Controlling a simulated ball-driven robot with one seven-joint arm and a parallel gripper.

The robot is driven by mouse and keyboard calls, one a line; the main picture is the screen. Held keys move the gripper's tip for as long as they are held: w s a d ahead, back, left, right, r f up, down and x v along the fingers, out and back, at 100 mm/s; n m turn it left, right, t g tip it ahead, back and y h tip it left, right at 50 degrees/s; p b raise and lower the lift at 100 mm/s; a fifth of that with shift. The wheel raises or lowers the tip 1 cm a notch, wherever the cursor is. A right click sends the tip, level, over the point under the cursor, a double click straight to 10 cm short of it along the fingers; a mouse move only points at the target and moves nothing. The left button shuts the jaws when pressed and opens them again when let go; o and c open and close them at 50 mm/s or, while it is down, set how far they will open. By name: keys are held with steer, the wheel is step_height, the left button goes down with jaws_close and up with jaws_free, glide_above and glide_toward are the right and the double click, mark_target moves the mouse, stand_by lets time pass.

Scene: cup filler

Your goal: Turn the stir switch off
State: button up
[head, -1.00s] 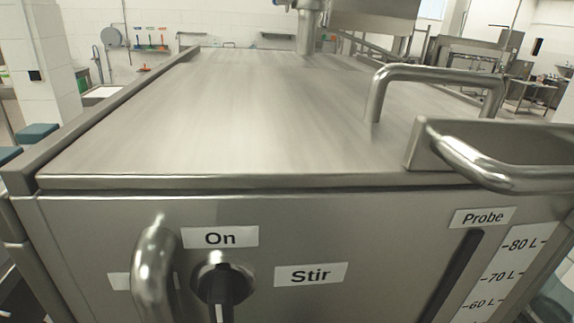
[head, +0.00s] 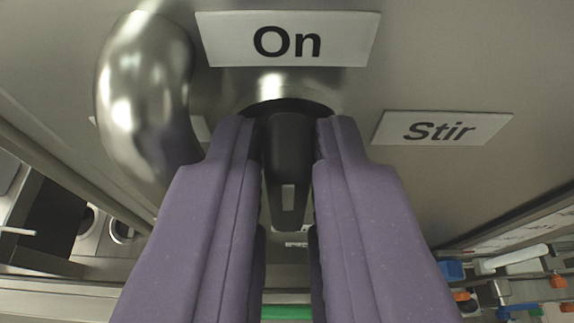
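The stir switch (head: 289,150) is a black knob with a pale mark near its lower end, on a steel panel. The knob lies upright in the picture, below the "On" label (head: 287,40) and left of the "Stir" label (head: 441,128). My gripper (head: 288,135) has two purple fingers, one on each side of the knob. They stand apart, with a thin gap seeming to show at the left; contact on the right is unclear. Part of the round base behind the knob is hidden by the fingertips.
A thick steel handle (head: 145,85) sticks out close to the left of my left finger. A white label behind it is mostly hidden. The panel to the right, around the "Stir" label, is clear. Blurred floor-level equipment shows at the lower edges.

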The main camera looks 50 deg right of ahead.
jaws_close()
steer(key=shift+w+a+f+n+g+h+b, duration=0.3)
steer(key=shift+n+g+h+b, duration=0.25)
steer(key=shift+n+h+b, duration=1.3)
steer(key=shift+w+a+f+n+g+h+b, duration=0.15)
steer(key=shift+f+n+g+h+b, duration=0.3)
steer(key=shift+n+b, duration=1.55)
steer(key=shift+w+a+f+n+g+h+b, duration=0.2)
steer(key=shift+n+g+h+b, duration=0.6)
steer(key=shift+n, duration=2.15)
steer(key=shift+h, duration=0.3)
steer(key=o, duration=0.5)
jaws_free()
